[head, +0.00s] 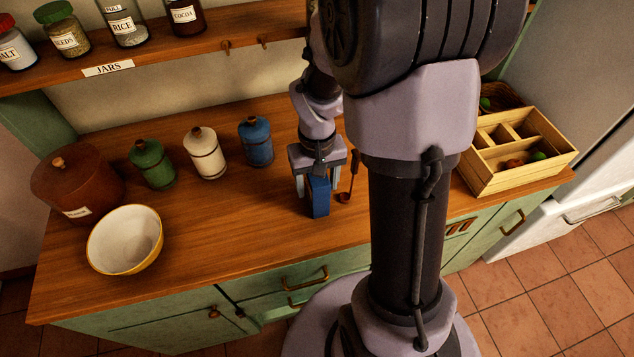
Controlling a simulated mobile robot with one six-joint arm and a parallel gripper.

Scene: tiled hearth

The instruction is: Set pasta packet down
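A small blue packet (319,198), which I take to be the pasta packet, is upright at the middle of the wooden counter. My gripper (318,184) points down over it, with one pale finger on each side of the packet. The fingers are close to its sides, but I cannot tell whether they press on it or stand slightly apart. The packet's base is at or just above the counter; I cannot tell whether it touches. No label is readable on it.
A ladle (350,180) is just right of the packet. Green (151,164), white (204,154) and blue (256,141) canisters stand to the left, with a bowl (125,240) and brown crock (77,184). A wooden crate (515,160) is at right. Counter between bowl and packet is clear.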

